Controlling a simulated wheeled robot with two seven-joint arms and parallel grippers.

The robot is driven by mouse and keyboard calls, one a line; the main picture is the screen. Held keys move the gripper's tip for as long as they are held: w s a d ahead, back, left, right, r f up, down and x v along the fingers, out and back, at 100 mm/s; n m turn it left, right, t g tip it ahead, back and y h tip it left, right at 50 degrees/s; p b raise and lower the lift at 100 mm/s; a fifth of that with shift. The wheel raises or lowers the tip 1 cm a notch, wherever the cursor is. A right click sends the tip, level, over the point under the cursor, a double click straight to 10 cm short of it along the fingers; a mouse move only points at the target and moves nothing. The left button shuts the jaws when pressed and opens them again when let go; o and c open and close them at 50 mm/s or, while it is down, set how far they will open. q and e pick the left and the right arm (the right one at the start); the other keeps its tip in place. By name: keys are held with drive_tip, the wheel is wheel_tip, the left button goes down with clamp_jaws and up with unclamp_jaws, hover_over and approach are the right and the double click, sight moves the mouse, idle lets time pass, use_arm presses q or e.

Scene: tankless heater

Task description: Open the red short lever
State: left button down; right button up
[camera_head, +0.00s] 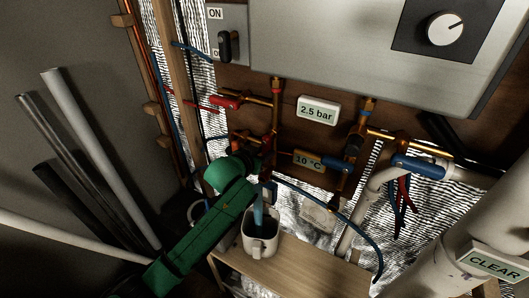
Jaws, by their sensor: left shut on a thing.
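My left arm comes in from the lower left, and its left gripper (252,148) is at the lower part of the left copper pipe. It is shut on the red short lever (266,141), of which only a little red shows; my green wrist and the gripper hide most of it. How far the lever is turned cannot be told. Another red lever (225,102) sits higher on the same pipework, apart from the gripper. My right gripper is not in view.
A grey heater (330,50) with a round dial hangs above the pipes. Two displays read 2.5 bar (318,111) and 10 °C (308,160). A blue lever (418,166) is at the right. A white mug (262,242) stands on a wooden shelf (318,272) below. Grey pipes lean at the left.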

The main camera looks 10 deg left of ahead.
use_arm(q)
drive_tip(key=shift+f, duration=0.15)
drive_tip(key=c, duration=0.6)
unclamp_jaws()
drive_tip(key=shift+o, duration=0.2)
drive_tip(key=b+v, duration=0.2)
drive_tip(key=v, duration=1.2)
drive_tip(key=shift+s+b, duration=0.35)
